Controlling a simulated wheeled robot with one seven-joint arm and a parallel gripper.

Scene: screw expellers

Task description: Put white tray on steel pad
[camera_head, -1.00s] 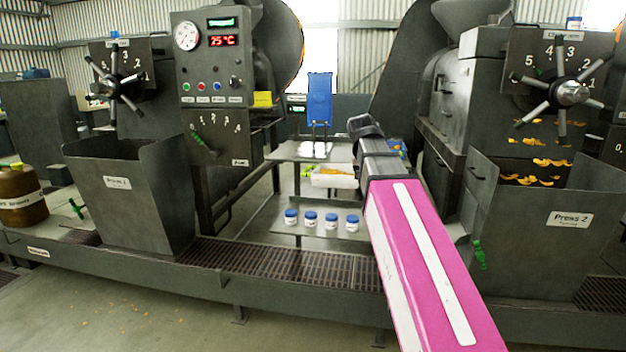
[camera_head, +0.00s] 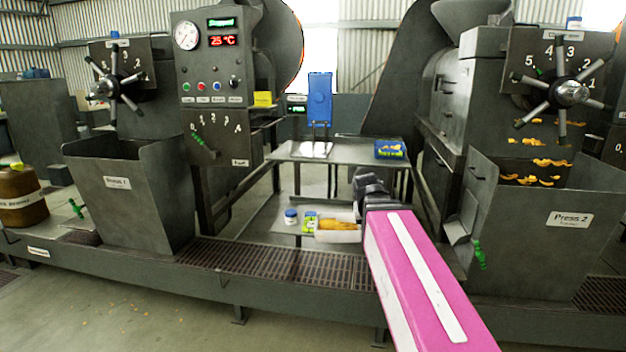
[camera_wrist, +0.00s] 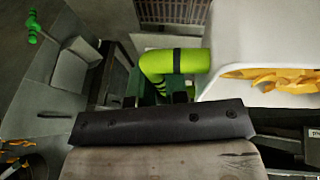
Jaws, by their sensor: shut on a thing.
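The white tray (camera_head: 338,237), filled with orange-yellow flakes, hangs low in front of the lower shelf in the head view. A lime-green handle (camera_head: 310,222) shows at its left end. In the wrist view the tray (camera_wrist: 245,35) is at upper right, beside a bent lime-green handle (camera_wrist: 178,62) with a dark band. My gripper (camera_wrist: 162,90) is shut on this handle, at the tray's near side. In the head view my gripper (camera_head: 369,190) is right of the tray and its fingertips are hidden. The bright steel pad (camera_head: 311,150) lies bare on the upper shelf.
A blue bin (camera_head: 390,149) with yellow pieces stands at the upper shelf's right. A blue panel (camera_head: 320,98) rises behind the pad. A blue-capped jar (camera_head: 291,216) stands on the lower shelf. Press hoppers (camera_head: 130,205) and (camera_head: 545,225) flank the gap.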

